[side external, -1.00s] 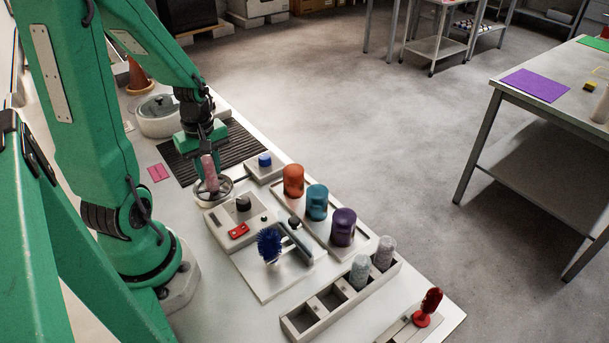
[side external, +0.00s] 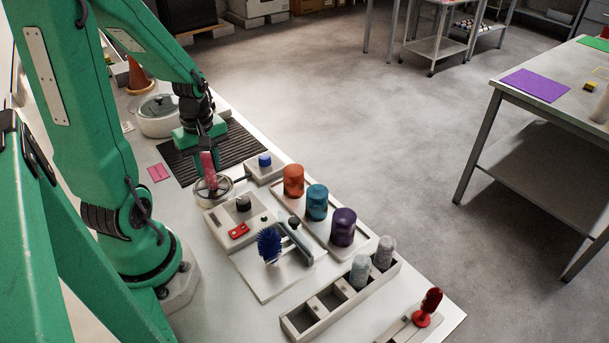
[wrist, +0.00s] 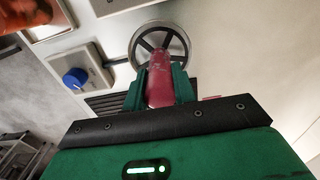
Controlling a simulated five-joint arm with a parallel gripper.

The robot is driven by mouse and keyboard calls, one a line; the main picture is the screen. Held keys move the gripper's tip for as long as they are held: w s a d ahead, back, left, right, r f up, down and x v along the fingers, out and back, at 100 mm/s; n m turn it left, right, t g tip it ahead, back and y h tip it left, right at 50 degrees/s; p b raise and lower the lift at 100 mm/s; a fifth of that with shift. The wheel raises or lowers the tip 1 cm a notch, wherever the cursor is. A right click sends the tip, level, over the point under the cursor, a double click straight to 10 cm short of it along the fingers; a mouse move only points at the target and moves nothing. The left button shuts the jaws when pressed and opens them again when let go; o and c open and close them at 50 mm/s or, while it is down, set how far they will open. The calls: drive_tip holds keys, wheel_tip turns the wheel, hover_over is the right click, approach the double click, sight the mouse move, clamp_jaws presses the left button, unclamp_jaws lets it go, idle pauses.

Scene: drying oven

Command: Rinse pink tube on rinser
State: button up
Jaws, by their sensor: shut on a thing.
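The pink tube (side external: 207,162) is held upright in my gripper (side external: 206,150), which is shut on it. In the wrist view the tube (wrist: 160,82) looks dark pink between the two green fingers (wrist: 162,88). The rinser (side external: 222,187) is a round ring with spokes on the white bench. The tube's lower end is over the ring; I cannot tell whether it touches. In the wrist view the rinser's spoked ring (wrist: 182,44) shows just past the tube's end.
A blue knob (side external: 264,160) sits on a box beside the rinser. Orange (side external: 293,181), teal (side external: 316,202) and purple (side external: 343,227) containers stand on a tray to the right. A blue brush (side external: 269,245) and a rack (side external: 300,318) with two pale tubes stand nearer. A ribbed black mat (side external: 245,143) lies behind.

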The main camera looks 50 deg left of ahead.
drive_tip(key=shift+r, duration=1.4)
drive_tip(key=shift+r, duration=0.1)
drive_tip(key=shift+r, duration=1.3)
drive_tip(key=shift+r, duration=0.1)
